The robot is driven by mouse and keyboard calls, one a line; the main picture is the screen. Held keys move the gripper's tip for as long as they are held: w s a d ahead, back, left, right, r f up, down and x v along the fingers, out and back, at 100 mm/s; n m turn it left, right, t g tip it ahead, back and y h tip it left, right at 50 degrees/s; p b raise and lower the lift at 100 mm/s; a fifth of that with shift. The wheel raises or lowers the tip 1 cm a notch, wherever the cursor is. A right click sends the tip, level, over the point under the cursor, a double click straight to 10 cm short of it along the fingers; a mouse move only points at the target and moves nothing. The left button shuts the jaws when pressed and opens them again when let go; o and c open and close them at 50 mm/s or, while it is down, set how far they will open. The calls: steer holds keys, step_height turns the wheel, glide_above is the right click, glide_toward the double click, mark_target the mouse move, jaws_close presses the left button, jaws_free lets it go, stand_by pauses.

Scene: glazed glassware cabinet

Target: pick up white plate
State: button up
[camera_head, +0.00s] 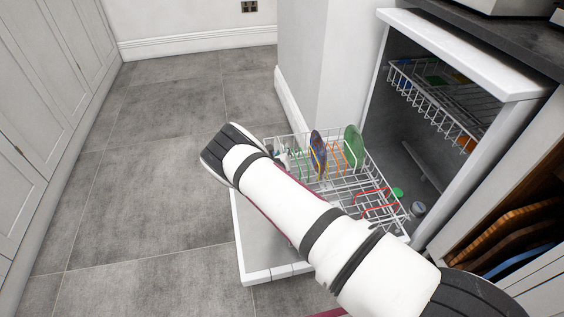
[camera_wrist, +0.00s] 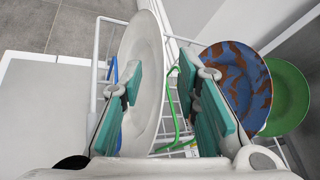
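The white plate (camera_wrist: 150,60) stands on edge in the dishwasher's lower rack in the wrist view. My gripper (camera_wrist: 168,105) is open, with its teal-padded fingers on either side of the plate's near part. The left finger is close to the plate, and I cannot tell if it touches. A clear gap separates the right finger from the plate. In the head view my arm hides the gripper, and I cannot make out the white plate.
A blue and brown plate (camera_wrist: 236,82) stands just right of my right finger, with a green plate (camera_wrist: 287,98) beyond it. The lower rack (camera_head: 375,180) is pulled out over the open dishwasher door (camera_head: 262,245). The upper rack (camera_head: 440,105) is inside. Grey floor (camera_head: 150,190) is clear at left.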

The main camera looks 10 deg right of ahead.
steer(key=shift+w+d+f, duration=0.15)
steer(key=shift+w+f, duration=0.05)
steer(key=shift+w, duration=0.4)
jaws_close()
steer(key=shift+r, duration=0.1)
